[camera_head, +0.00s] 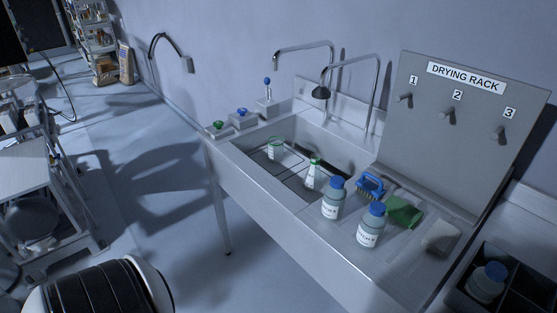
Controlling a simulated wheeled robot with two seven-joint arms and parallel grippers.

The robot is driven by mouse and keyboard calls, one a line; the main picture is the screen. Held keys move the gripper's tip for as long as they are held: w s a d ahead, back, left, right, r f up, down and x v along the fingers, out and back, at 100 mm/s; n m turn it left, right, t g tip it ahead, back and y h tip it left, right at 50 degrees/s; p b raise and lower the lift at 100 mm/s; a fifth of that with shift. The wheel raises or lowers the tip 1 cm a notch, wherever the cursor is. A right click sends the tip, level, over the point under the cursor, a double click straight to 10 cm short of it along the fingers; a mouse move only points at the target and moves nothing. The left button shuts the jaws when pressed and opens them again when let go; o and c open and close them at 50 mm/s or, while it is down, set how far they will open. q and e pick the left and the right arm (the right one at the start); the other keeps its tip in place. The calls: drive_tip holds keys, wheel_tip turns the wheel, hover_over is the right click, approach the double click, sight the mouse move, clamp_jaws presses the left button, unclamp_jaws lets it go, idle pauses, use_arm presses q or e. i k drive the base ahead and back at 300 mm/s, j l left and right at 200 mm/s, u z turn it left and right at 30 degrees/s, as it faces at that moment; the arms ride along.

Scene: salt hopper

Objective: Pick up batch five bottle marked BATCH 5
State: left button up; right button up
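Two bottles with blue caps stand upright side by side on the counter right of the sink basin. The left bottle (333,203) is slightly farther back than the right bottle (370,229). Both carry white labels, but the print is too small to tell which is BATCH 5. A third blue-capped bottle (486,284) sits in a dark divided crate (514,268) at the lower right; its label cannot be read. Neither of my grippers is in view.
The sink basin (335,151) holds a clear vessel (276,149) and a green-topped flask (312,178). A blue brush (371,183), green cloth (404,213) and pale block (440,237) lie near the bottles. The drying rack (440,150) with numbered pegs stands behind. Open floor (170,200) lies left.

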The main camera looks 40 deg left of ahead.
sight(335, 193)
drive_tip(key=u, duration=1)
